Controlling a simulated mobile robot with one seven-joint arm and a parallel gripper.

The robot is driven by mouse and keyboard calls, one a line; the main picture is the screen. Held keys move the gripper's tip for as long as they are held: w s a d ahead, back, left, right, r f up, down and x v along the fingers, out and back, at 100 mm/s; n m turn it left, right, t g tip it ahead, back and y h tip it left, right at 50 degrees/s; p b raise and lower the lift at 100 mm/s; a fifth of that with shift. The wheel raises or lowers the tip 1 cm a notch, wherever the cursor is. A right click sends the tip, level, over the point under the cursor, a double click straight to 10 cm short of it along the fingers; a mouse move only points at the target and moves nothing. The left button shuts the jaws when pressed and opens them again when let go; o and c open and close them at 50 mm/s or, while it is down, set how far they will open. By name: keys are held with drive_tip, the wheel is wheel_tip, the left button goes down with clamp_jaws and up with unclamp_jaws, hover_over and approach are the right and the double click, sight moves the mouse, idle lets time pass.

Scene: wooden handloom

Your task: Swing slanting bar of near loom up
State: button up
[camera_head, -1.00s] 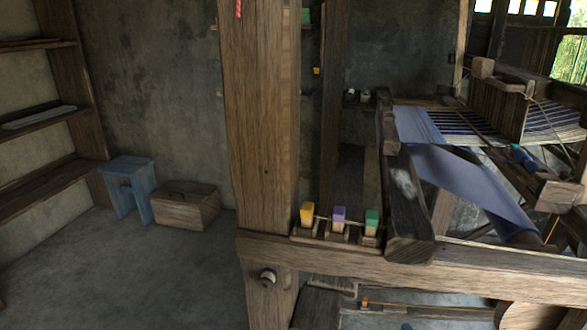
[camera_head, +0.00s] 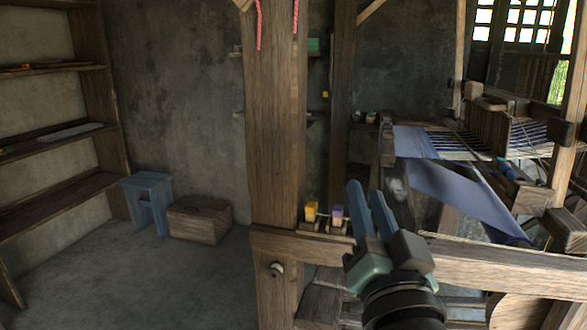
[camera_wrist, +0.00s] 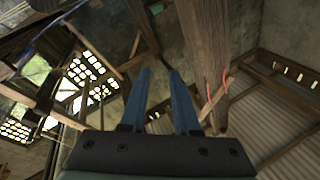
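The near loom shows as a thick upright post (camera_head: 276,130) joined to a long horizontal beam (camera_head: 500,268). A short slanting brace (camera_head: 371,11) shows at the top edge. I cannot tell which is the slanting bar. My gripper (camera_head: 367,189) points up in front of the beam, its two blue fingers apart and empty. The wrist view shows the fingers (camera_wrist: 159,75) open, pointing toward roof timbers and a wooden post (camera_wrist: 203,60).
A blue stool (camera_head: 147,187) and wooden box (camera_head: 199,219) stand by the wall. Shelves (camera_head: 50,140) are at the left. The floor at lower left is clear.

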drive_tip(key=s+a+r+n+t, duration=0.3)
drive_tip(key=s+a+r+t, duration=0.15)
drive_tip(key=s+r, duration=0.4)
drive_tip(key=s+a+r+n+t, duration=0.3)
drive_tip(key=s+a+r, duration=0.25)
drive_tip(key=r, duration=0.65)
wheel_tip(320, 180, up, 27)
drive_tip(key=p, duration=2.7)
drive_tip(key=shift+w+d+f+m+g, duration=0.15)
drive_tip(key=shift+w+d+m+g, duration=0.15)
drive_tip(key=shift+d+g, duration=0.1)
